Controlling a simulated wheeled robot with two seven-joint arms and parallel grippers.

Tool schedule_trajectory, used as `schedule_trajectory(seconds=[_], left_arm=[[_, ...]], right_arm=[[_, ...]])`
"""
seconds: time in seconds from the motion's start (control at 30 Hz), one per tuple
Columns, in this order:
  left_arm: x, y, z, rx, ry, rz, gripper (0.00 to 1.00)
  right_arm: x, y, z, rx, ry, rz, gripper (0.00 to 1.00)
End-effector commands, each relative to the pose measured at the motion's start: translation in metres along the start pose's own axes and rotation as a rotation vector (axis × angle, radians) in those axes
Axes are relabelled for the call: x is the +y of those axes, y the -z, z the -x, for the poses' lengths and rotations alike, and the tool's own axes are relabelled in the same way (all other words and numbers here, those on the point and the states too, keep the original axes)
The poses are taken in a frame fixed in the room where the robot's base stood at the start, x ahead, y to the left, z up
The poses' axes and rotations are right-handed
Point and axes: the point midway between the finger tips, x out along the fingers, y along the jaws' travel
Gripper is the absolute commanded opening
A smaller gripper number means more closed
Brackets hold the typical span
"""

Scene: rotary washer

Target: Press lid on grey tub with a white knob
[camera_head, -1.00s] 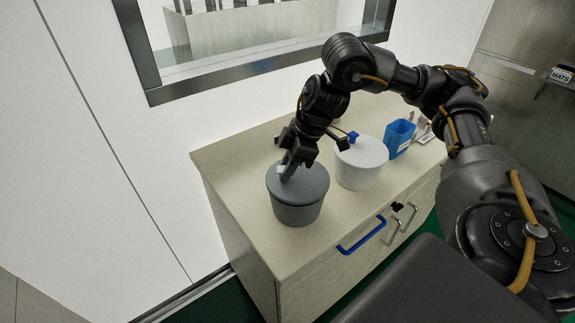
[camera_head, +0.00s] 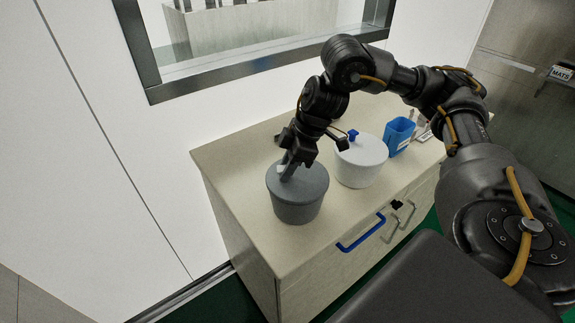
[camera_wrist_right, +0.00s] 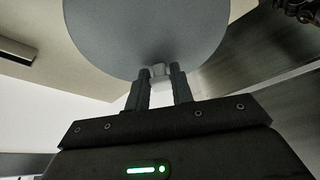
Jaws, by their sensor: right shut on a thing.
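The grey tub (camera_head: 298,211) stands upright near the left end of the cabinet top, with the grey lid (camera_head: 310,182) on its mouth. My right gripper (camera_head: 286,173) reaches down from above and is shut on the lid's white knob (camera_head: 281,169), which it mostly hides. In the right wrist view the knob (camera_wrist_right: 159,69) is between the two fingertips (camera_wrist_right: 160,76), and the round lid face (camera_wrist_right: 150,35) fills the top. The lid looks level and close on the rim; I cannot tell whether it is fully seated. My left gripper is not in view.
A white tub (camera_head: 360,165) with a blue knob (camera_head: 353,135) stands just right of the grey tub. A blue container (camera_head: 398,137) is farther right. The wooden cabinet top (camera_head: 235,158) is clear at the left; a blue drawer handle (camera_head: 362,234) is on its front.

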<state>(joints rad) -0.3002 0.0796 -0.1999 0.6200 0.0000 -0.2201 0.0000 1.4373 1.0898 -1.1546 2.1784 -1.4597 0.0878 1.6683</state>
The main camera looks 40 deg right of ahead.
Motion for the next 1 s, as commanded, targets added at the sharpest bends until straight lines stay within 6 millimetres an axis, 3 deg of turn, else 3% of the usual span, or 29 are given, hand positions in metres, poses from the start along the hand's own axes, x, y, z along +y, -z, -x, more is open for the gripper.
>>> schedule_trajectory(seconds=[0.8, 0.83, 1.0], left_arm=[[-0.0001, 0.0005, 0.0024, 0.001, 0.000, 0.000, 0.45], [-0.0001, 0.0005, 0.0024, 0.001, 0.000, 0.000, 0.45], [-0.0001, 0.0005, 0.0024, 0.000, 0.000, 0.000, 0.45]], right_arm=[[-0.0002, -0.0013, -0.0034, 0.001, 0.000, 0.000, 0.01], [-0.0002, -0.0013, -0.0034, 0.001, 0.000, 0.000, 0.26], [-0.0002, -0.0013, -0.0034, 0.000, 0.000, 0.000, 0.48]])
